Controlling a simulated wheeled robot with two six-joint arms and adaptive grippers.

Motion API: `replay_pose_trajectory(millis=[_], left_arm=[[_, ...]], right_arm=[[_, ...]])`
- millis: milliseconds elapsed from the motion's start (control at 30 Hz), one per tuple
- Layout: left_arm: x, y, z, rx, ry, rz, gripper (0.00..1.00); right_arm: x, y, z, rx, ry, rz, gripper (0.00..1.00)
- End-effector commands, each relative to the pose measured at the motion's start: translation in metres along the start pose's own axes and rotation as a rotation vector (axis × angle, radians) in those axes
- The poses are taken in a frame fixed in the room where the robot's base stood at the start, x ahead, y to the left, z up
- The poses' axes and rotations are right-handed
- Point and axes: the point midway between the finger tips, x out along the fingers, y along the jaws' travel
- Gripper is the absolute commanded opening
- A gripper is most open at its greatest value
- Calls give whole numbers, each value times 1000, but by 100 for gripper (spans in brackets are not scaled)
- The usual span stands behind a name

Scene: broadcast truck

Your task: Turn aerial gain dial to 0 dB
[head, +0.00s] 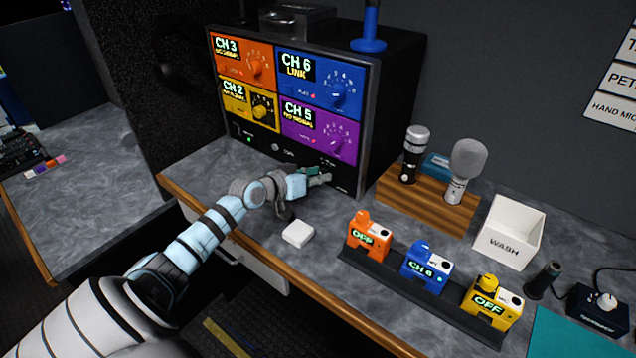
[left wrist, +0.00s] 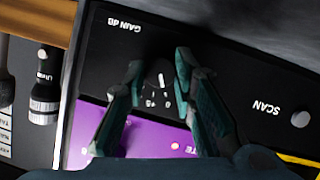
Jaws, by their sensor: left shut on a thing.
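The aerial gain dial (left wrist: 160,72) is a small black knob on the black lower strip of the receiver rack (head: 398,90). In the left wrist view it is upside down, near "GAIN dB" lettering and small white scale marks. The exact pointer setting is too small to read. My left gripper (head: 318,174) reaches the lower right of the rack front and hides the dial in the head view. Its two teal fingers (left wrist: 159,66) are closed on the dial from both sides in the left wrist view. My right gripper is in neither view.
Orange, yellow, blue and purple channel panels sit above the strip. A SCAN knob (left wrist: 300,119) is beside the dial.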

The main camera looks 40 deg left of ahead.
Motion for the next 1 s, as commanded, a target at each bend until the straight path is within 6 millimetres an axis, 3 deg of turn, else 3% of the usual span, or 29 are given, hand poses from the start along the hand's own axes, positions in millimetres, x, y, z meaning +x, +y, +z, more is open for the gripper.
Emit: replay_pose_trajectory(millis=[533,567,667,1000], left_arm=[[0,0,0,-34,0,13,0],[0,0,0,-34,0,13,29],[0,0,0,-33,0,13,44],[-4,-2,0,-31,-1,11,44]], right_arm=[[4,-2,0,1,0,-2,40],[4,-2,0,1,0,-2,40],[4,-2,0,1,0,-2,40],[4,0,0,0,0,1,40]])
